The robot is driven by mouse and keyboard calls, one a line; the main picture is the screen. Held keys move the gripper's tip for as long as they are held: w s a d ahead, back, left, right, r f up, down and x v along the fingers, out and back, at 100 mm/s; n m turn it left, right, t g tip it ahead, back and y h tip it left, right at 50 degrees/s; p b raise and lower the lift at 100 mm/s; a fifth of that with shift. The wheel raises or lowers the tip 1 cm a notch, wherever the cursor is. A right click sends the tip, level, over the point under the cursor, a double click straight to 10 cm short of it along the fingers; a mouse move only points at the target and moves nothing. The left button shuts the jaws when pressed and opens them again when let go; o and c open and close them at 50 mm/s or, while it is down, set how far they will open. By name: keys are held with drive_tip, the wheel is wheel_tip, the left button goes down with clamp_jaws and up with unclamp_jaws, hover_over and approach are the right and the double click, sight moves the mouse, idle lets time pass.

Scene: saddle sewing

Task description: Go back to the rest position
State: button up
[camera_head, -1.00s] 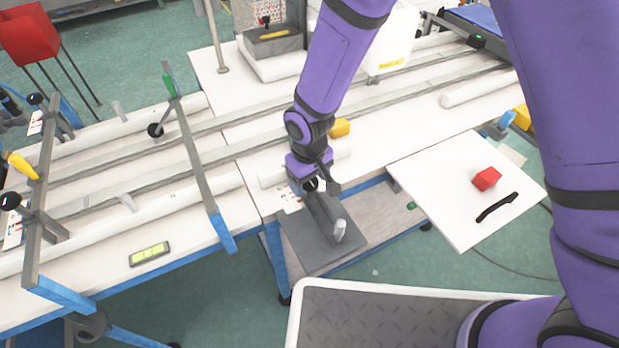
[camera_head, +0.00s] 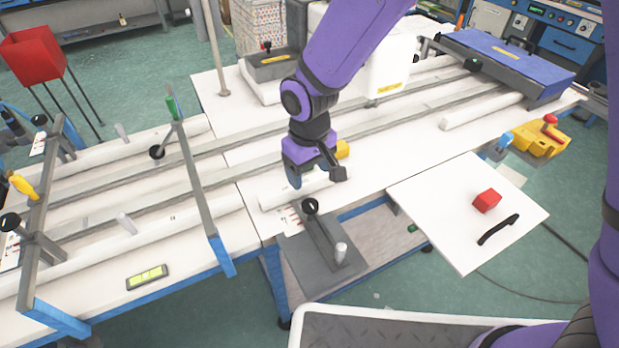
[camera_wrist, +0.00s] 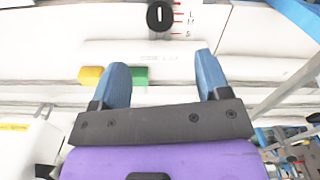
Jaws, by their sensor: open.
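My gripper (camera_head: 318,178) hangs from my purple arm above the white table, just behind a black round knob (camera_head: 310,206) on a grey lever. In the wrist view my gripper (camera_wrist: 160,80) shows two blue fingers spread wide with nothing between them. The same knob (camera_wrist: 160,15) is in the wrist view at the top, beyond the fingertips and apart from them. The lever stands on a grey plate (camera_head: 318,262) at the table's front edge. A short light post (camera_head: 341,253) rises from that plate.
A white side board (camera_head: 440,230) carries a red block (camera_head: 487,201) and a black handle-like strip (camera_head: 498,232). Long grey rails cross the white table. A frame bar (camera_head: 200,185) stands at left. A yellow block (camera_head: 342,149) sits behind my gripper, close to it.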

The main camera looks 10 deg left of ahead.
drive_tip(key=shift+r, duration=0.1)
idle(0.4)
drive_tip(key=d+r+m+t, duration=0.2)
drive_tip(key=d+r+m, duration=0.2)
drive_tip(key=d+r, duration=1.5)
drive_tip(key=s+d+r+m+t, duration=0.1)
drive_tip(key=s+d+r+m, duration=0.1)
drive_tip(key=s+d+r, duration=0.2)
drive_tip(key=s+d+r+m+t, duration=0.2)
drive_tip(key=s+d+r, duration=0.3)
drive_tip(key=s+d, duration=0.6)
drive_tip(key=shift+d+m, duration=0.5)
drive_tip(key=shift+d, duration=0.4)
